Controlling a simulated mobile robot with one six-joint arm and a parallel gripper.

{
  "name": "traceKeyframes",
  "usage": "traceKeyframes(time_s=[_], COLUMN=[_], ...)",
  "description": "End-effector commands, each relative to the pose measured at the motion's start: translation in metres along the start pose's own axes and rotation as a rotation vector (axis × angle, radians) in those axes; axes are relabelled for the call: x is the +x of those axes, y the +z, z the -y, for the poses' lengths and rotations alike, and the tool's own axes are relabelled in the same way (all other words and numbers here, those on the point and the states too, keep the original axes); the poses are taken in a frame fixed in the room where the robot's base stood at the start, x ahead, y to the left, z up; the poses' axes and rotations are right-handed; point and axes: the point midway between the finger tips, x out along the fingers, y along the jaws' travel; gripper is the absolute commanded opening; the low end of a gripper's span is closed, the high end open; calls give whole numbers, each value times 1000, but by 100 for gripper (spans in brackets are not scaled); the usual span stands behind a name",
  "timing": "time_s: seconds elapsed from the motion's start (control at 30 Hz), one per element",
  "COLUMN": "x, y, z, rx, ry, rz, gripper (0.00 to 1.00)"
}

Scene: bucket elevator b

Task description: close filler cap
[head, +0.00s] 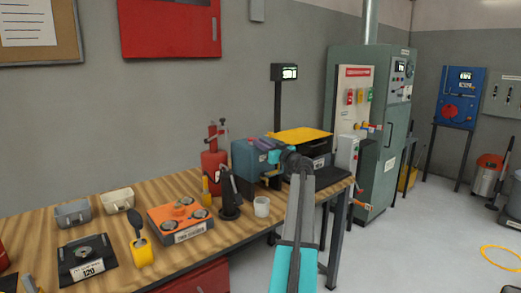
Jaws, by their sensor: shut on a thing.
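My arm reaches up from the bottom of the head view to a teal-blue unit (243,158) at the right part of the bench. My gripper (272,156) points left against the upper right side of this unit. It is shut on a small part there, apparently the filler cap. The cap is hidden by the gripper and wrist, so its seating and angle cannot be told.
A yellow sheet (301,135) lies on a dark box right behind my wrist. A white cup (262,206), a black stand (229,195), a red extinguisher-like bottle (214,165) and an orange gauge block (180,219) stand left on the wooden bench (120,232). Open floor lies right.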

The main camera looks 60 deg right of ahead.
Motion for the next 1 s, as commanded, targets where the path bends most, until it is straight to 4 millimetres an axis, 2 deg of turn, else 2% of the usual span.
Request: traceKeyframes(time_s=[0.57,0.6,0.67,1.0], x=[-1,-1,-1,-1], y=[2,2,2,1], z=[1,1,1,0], rx=[0,0,0,0], ry=[-2,-2,-2,-1], rz=[-14,-14,-14,-14], gripper=[0,22,32,34])
